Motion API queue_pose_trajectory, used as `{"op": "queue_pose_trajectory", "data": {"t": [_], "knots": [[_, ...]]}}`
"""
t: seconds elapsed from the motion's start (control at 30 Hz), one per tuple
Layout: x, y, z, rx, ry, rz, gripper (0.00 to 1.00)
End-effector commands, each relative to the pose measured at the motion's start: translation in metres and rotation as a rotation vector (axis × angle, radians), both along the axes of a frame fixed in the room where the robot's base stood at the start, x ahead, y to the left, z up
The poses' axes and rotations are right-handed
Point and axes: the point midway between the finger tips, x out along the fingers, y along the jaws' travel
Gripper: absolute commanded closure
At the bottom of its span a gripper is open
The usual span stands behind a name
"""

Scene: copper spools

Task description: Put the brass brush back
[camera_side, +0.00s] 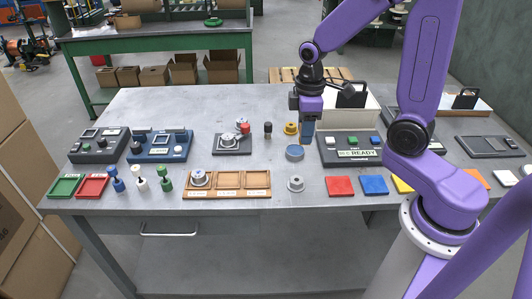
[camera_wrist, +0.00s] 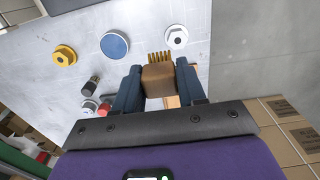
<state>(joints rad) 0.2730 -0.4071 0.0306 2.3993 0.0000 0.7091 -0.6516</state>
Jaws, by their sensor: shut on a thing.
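My gripper (camera_wrist: 158,88) is shut on the brass brush (camera_wrist: 158,80) in the wrist view. The brush has a brown block between the two blue fingers, and its brass bristles stick out past the fingertips. In the side view my gripper (camera_side: 307,132) points down above the grey table, just behind a round blue disc (camera_side: 295,154) and beside a brass hex piece (camera_side: 291,128). The brush itself cannot be made out there. A wooden tray (camera_side: 227,194) with three compartments lies at the table's front; a metal spool (camera_side: 200,178) stands in its left compartment and the other two look empty.
A steel flanged piece (camera_side: 295,183) stands in front of the blue disc. A black-capped cylinder (camera_side: 268,129) and a dark board (camera_side: 232,148) with metal parts lie left. A "READY" panel (camera_side: 350,155) and a cream bin (camera_side: 372,112) are close right. Coloured squares line the front right.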

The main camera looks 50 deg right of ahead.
Motion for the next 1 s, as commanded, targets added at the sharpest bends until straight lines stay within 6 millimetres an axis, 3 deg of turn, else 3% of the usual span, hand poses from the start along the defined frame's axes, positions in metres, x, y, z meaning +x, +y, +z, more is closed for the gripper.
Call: {"op": "queue_pose_trajectory", "data": {"t": [0.57, 0.8, 1.0], "knots": [[0.09, -0.002, -0.042, -0.001, 0.002, -0.002, 0.88], [0.116, -0.002, -0.075, 0.0, 0.004, -0.001, 0.88], [0.129, -0.002, -0.09, 0.0, 0.0, 0.0, 0.88]]}}
